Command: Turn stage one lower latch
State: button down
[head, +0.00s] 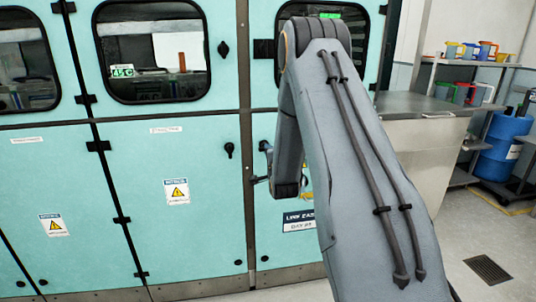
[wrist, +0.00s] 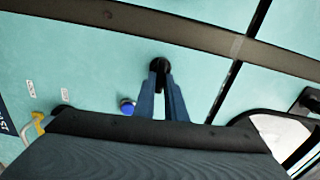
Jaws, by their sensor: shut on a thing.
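In the wrist view, a round black latch (wrist: 160,64) sits on the teal cabinet door beside a brown strip. The two slim blue fingers of my gripper (wrist: 162,76) reach it and are shut on it. The latch is partly covered by the fingertips, so its exact angle cannot be told. In the head view, my arm hides most of the gripper and this latch. Only a small bluish part (head: 265,147) shows beside the post, left of my arm.
Another black latch (head: 229,150) is on the neighbouring lower door. Black-framed windows (head: 150,50) are above. A blue round knob (wrist: 127,106) is close to my fingers. A steel counter (head: 425,105) and a blue drum (head: 502,145) stand at the right.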

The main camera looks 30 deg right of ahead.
jog(key=shift+m, duration=0.5)
jog(key=c, duration=1.8)
grip_release()
jog(key=b+v, duration=0.1)
jog(key=v, duration=0.7)
jog(key=shift+w, duration=0.1)
